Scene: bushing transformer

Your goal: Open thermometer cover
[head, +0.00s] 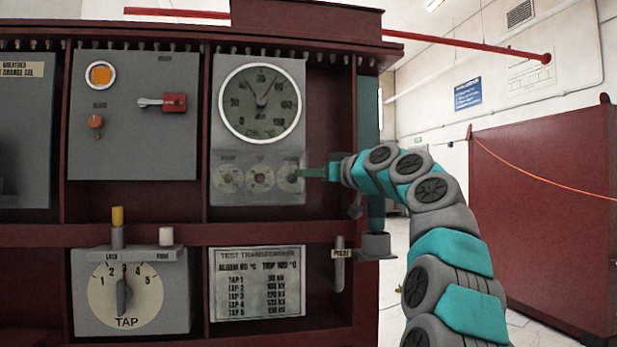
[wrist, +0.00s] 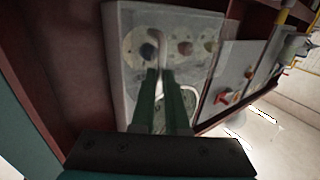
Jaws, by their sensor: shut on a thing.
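The thermometer cover (head: 245,160) is a see-through pane over a row of three small dials, below the big round thermometer dial (head: 261,101). The cover looks down and flat against the grey panel. My gripper (head: 304,173) reaches in from the right to the cover's right end. In the wrist view its two green fingers (wrist: 160,70) are close together on a pale, thin, curved piece (wrist: 164,42), which looks like the cover's handle. The fingertips hide part of it. In the wrist view the big dial (wrist: 184,103) is partly behind the fingers.
A red cabinet frame post stands just right of the panel. A tap selector (head: 125,294) and a text plate (head: 257,283) are below. A grey panel with a red switch (head: 174,103) is to the left. A red container (head: 545,205) stands at right.

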